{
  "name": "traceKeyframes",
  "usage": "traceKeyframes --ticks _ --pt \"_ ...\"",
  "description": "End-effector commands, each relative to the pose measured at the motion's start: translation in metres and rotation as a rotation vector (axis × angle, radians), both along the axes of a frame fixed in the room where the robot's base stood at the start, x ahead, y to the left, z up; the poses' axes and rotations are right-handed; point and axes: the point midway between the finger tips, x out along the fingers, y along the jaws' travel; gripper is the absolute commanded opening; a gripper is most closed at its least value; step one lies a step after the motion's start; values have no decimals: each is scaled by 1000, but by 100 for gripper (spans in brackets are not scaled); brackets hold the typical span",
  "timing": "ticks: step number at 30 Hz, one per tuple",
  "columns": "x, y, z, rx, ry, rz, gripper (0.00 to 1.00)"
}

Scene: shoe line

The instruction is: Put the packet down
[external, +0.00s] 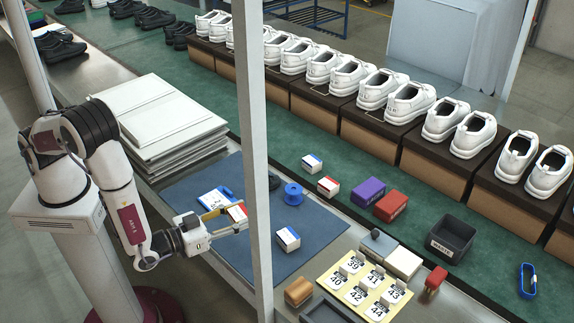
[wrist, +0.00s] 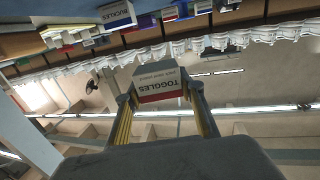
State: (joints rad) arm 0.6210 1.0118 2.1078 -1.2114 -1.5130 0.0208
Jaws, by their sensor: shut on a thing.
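My gripper (external: 226,220) is shut on a small white packet with a red band (external: 238,212), over the blue mat (external: 215,250). In the wrist view the packet (wrist: 160,80) sits between the two fingers, and its label reads TOGGLES. It looks held above the mat, but the exact height is hard to tell. A grey post stands just right of the packet in the external view and hides part of the mat. A white and blue packet (external: 288,239) rests on the mat right of the post.
A blue spool (external: 293,194) and a notepad (external: 214,200) lie on the mat. Beyond are two small packets (external: 328,186), purple (external: 368,191) and red (external: 391,206) boxes, and a dark bin (external: 450,239). Number cards (external: 365,286) lie front right. Stacked white sheets (external: 160,120) stand back left.

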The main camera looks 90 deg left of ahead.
Motion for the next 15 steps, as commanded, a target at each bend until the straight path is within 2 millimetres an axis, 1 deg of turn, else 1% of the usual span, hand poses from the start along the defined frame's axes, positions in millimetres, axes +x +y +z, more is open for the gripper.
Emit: traceKeyframes --ticks 4,8,11,15 --pt "-1 -1 5 0 0 -12 14" --pt "-7 1 7 1 2 -36 14" --pt "-14 7 9 2 3 -57 14" --pt "-26 20 11 3 3 -85 14"
